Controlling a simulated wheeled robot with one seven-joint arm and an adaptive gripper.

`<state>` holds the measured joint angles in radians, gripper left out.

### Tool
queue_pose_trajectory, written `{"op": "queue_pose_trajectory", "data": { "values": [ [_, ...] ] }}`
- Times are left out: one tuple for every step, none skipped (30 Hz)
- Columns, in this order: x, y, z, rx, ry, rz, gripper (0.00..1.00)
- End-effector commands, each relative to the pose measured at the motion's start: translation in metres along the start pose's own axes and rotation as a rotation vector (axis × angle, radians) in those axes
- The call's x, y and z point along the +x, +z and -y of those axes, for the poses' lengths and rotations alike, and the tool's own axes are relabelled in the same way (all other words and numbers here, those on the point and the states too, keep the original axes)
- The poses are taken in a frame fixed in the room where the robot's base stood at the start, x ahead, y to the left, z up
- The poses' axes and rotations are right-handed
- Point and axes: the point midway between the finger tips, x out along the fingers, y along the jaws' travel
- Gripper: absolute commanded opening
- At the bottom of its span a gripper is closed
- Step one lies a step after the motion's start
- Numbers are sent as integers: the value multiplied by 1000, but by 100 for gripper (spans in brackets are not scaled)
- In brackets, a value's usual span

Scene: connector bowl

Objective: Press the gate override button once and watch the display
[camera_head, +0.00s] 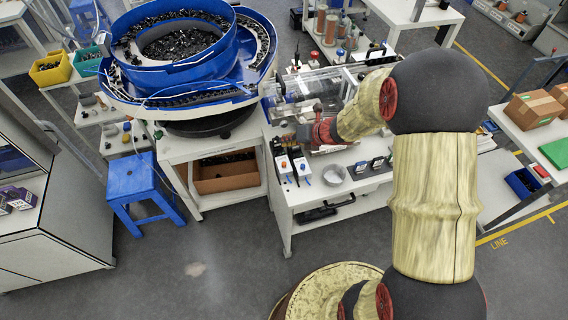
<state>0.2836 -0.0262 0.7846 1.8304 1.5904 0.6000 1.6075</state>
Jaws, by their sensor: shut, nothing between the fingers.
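My gripper (314,131), dark red, is above the white workbench (330,195) at its left part, and is shut and empty. Two small white boxes stand just left of and below it in the picture: one with an orange-red button (284,163) and one with a blue button (301,165). Labels are too small to read, so I cannot tell which is the gate override button. A gap shows between my gripper and the boxes. Several small dark-faced units (376,163) sit along the bench's front edge to the right; I cannot tell which is the display.
A large blue bowl feeder (180,75) stands left of the bench. A blue stool (137,185) is at the left. The floor in front is free.

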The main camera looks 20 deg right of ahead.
Motion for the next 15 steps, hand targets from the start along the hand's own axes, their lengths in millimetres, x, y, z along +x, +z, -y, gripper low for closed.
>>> {"op": "queue_pose_trajectory", "data": {
  "values": [
    [4,-3,3,0,0,0,0],
    [5,-4,4,-1,0,0,0],
    [8,-6,6,-1,0,0,0],
    [10,-7,7,-1,0,0,0],
    [12,-9,9,-1,0,0,0],
    [16,-11,11,-1,0,0,0],
    [18,-13,13,-1,0,0,0],
    [21,-15,15,-1,0,0,0],
    [24,-18,18,-1,0,0,0],
    [27,-20,20,-1,0,-1,0],
    [30,-22,22,-1,0,-1,0],
    [34,-25,24,-1,0,-1,0],
    [36,-27,26,-1,0,-1,0],
    [39,-29,28,-1,0,-1,0],
    [43,-32,31,-1,0,-1,0]
  ]
}}
